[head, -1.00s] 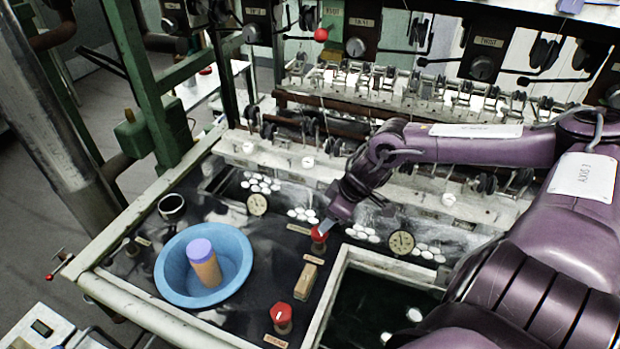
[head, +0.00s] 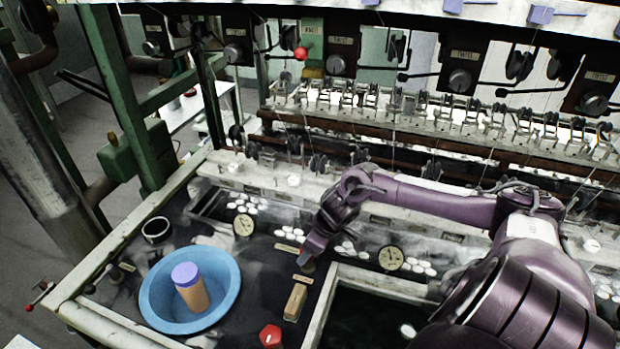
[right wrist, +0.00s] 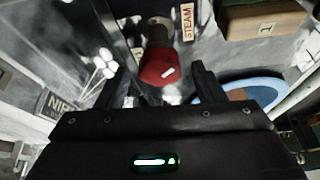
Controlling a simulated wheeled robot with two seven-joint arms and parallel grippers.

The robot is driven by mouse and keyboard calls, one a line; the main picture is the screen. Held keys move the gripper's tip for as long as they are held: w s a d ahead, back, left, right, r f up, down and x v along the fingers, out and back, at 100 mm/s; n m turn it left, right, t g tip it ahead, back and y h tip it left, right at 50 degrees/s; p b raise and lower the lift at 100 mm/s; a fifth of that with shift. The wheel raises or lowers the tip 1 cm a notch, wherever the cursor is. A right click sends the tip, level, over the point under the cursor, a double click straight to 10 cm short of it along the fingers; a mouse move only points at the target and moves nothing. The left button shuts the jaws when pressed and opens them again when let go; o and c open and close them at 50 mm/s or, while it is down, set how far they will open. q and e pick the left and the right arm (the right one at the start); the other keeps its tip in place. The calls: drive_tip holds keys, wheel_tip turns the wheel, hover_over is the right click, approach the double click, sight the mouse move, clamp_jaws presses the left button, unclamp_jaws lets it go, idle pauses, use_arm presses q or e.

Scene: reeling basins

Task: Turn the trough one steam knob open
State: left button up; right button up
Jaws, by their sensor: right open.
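The red steam knob (right wrist: 158,70) with a white pointer mark shows in the right wrist view, beside a STEAM label (right wrist: 187,22) and a wooden block marked 1 (right wrist: 264,18). My right gripper (right wrist: 157,84) is open, one finger on each side of the knob in that view; I cannot tell whether they touch it. In the head view my right gripper (head: 307,256) is at this knob, which it mostly hides. The wooden block (head: 295,302) stands just in front of it. My left gripper is not in view.
A second red knob (head: 270,336) is at the front edge of the black bench. A blue basin (head: 232,290) holding an orange cylinder with a purple top (head: 190,287) is to the left. A dark water trough (head: 365,318) and a dial gauge (head: 391,258) are to the right.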

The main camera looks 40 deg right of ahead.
drive_tip(key=c, duration=1)
drive_tip(key=shift+o, duration=0.2)
drive_tip(key=shift+n, duration=0.4)
drive_tip(key=n, duration=0.1)
drive_tip(key=n+y+b, duration=0.1)
drive_tip(key=shift+w+d+n+g, duration=0.1)
drive_tip(key=shift+w+n+g, duration=0.05)
drive_tip(key=shift+n+g, duration=0.2)
drive_tip(key=n+g+b, duration=0.1)
drive_tip(key=n, duration=0.1)
drive_tip(key=n+y+b, duration=0.1)
drive_tip(key=n, duration=0.2)
drive_tip(key=shift+n+g+y, duration=0.25)
drive_tip(key=shift+g+y, duration=0.05)
drive_tip(key=shift+g, duration=0.05)
drive_tip(key=shift+b, duration=0.3)
drive_tip(key=o, duration=1)
drive_tip(key=shift+c, duration=0.2)
